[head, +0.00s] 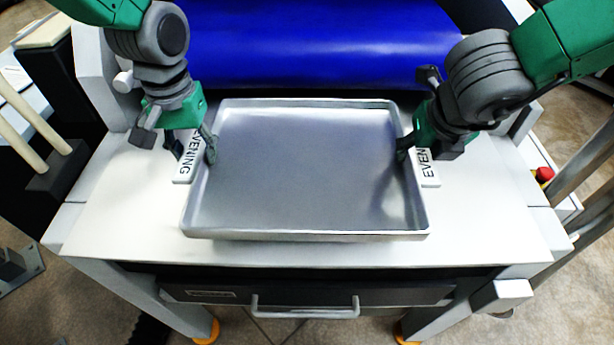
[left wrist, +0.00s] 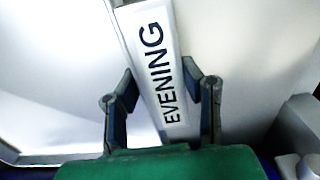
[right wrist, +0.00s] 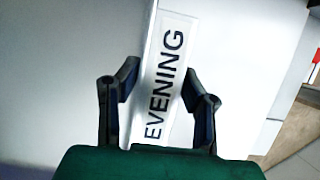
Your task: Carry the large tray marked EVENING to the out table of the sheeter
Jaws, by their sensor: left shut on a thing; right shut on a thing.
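The large metal tray (head: 300,170) is empty and sits level over the white table of the sheeter (head: 490,225); I cannot tell whether it touches the surface. White EVENING labels stick out at its left (head: 186,168) and right (head: 429,172) sides. My left gripper (head: 195,152) is shut on the tray's left side at its label, which shows between the fingers in the left wrist view (left wrist: 160,75). My right gripper (head: 412,150) is shut on the right side at the other label, seen in the right wrist view (right wrist: 165,80). The fingers partly cover both labels.
A blue roller or belt (head: 320,45) lies behind the tray. A dark drawer with a handle (head: 305,308) is under the table's front edge. A red button (head: 543,174) is at the right side. Rolling pins (head: 35,125) stand in a holder at the left. Bare table surrounds the tray.

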